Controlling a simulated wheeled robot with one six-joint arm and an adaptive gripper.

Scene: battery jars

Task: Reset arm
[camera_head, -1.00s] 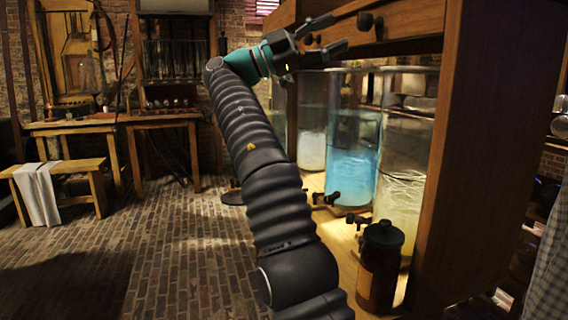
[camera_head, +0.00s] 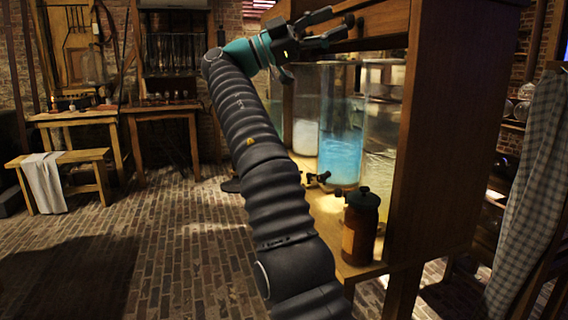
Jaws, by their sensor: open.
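My gripper (camera_head: 326,28) is at the upper middle of the head camera view. Its fingers point right and are spread apart, with nothing between them. It is in front of the upper part of the wooden cabinet (camera_head: 446,130), above the jars; whether it touches the wood I cannot tell. My dark ribbed arm (camera_head: 262,170) runs from the bottom middle up to it.
A blue-filled glass jar (camera_head: 340,140), a pale jar (camera_head: 306,110) and a yellowish jar (camera_head: 379,140) stand in the cabinet. A brown bottle (camera_head: 360,228) stands at its front edge. A bench (camera_head: 85,157) is at left. Brick floor (camera_head: 185,240) is open there.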

